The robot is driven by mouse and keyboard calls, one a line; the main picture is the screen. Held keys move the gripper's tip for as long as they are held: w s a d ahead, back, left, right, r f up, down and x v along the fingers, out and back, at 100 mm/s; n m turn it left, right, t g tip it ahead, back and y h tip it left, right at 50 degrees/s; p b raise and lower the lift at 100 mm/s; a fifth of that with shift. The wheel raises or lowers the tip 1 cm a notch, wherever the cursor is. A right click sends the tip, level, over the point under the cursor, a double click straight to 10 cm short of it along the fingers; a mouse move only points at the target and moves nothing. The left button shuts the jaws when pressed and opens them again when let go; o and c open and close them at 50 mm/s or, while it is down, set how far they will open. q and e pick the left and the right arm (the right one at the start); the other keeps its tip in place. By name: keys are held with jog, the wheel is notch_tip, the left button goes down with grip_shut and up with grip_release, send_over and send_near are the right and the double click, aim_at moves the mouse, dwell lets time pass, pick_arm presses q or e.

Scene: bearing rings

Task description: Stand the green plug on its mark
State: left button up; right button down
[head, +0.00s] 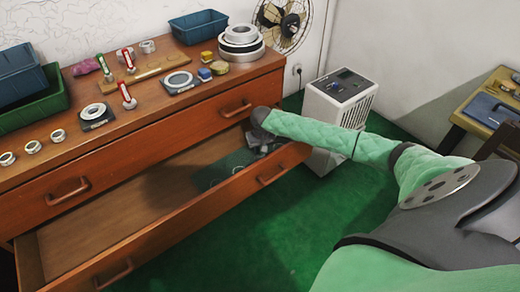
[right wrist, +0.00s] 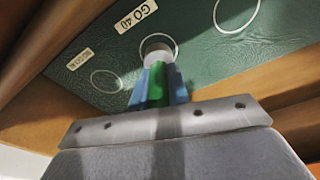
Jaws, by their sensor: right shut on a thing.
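My right gripper (head: 262,150) reaches down into the open drawer, where its own arm partly hides it in the head view. In the right wrist view its blue fingers (right wrist: 157,88) are shut on the green plug (right wrist: 156,86). A pale end (right wrist: 154,60) shows beyond the plug's green part. This end overlaps the middle white circle (right wrist: 172,42) on the dark green mat (right wrist: 195,55). I cannot tell whether it touches the mat. Two other circles are bare. Pale labels (right wrist: 136,14) lie beside the circles, one reading GO 40. My left gripper is not in view.
The drawer (head: 100,225) is pulled out, and its wooden walls surround the mat. Its left part is empty. The dresser top above holds rings, gauges, a green bin (head: 38,108), a blue bin (head: 198,26) and stacked large rings (head: 240,42). A white cabinet (head: 338,108) stands at right.

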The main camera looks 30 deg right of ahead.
jog(key=c, duration=1.3)
grip_release()
jog(key=shift+f, duration=0.2)
jog(key=shift+o, duration=0.2)
jog(key=shift+s+a+r+p, duration=0.1)
jog(key=shift+s+r+p, duration=0.05)
jog(key=shift+r, duration=1.15)
jog(key=shift+s+d+r+p, duration=0.1)
jog(key=shift+s+r, duration=0.05)
jog(key=shift+r, duration=1.2)
jog(key=shift+s+a+r+p, duration=0.1)
jog(key=shift+s+r+p, duration=0.05)
jog(key=shift+r, duration=1.15)
